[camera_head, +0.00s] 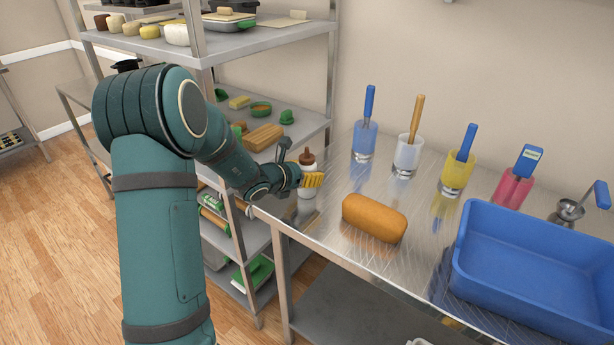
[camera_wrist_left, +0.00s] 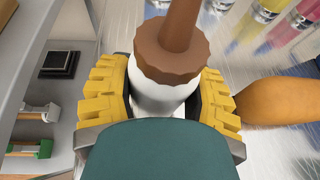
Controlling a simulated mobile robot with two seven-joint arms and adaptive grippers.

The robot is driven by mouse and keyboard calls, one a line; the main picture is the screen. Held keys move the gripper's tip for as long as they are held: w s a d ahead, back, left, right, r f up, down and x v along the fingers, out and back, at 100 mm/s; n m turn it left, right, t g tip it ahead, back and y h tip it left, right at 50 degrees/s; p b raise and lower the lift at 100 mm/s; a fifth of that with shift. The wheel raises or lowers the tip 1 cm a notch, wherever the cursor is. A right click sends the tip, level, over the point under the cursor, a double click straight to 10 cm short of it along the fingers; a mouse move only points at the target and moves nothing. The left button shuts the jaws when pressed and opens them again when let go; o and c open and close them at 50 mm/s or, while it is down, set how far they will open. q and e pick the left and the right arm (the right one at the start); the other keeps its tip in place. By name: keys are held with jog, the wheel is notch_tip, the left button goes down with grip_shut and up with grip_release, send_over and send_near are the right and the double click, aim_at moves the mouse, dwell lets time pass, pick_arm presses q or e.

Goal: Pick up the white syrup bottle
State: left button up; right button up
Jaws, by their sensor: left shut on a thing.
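The white syrup bottle (camera_head: 307,178) with a brown cap stands upright at the left end of the metal table (camera_head: 330,248). In the left wrist view the bottle (camera_wrist_left: 160,98) sits between the yellow finger pads. My left gripper (camera_head: 308,181) is shut on the bottle, with a pad on each side of its body below the cap. I cannot tell whether the bottle's base touches the table, and its lower part is hidden in the wrist view. My right gripper is not in view.
A bread loaf (camera_head: 374,217) lies right of the bottle. Cups with blue- or tan-handled tools, such as the yellow cup (camera_head: 455,178), line the back. A blue basin (camera_head: 470,250) fills the table's right. A metal shelf (camera_head: 270,39) stands close on the left.

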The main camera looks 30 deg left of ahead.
aim_at(307, 148)
pick_arm(q)
notch_tip(307, 148, up, 10)
jog(key=p, duration=0.3)
dwell(0.3)
jog(key=o, duration=0.5)
jog(key=shift+c, duration=0.2)
jog(key=c, duration=0.5)
jog(key=shift+o, duration=0.2)
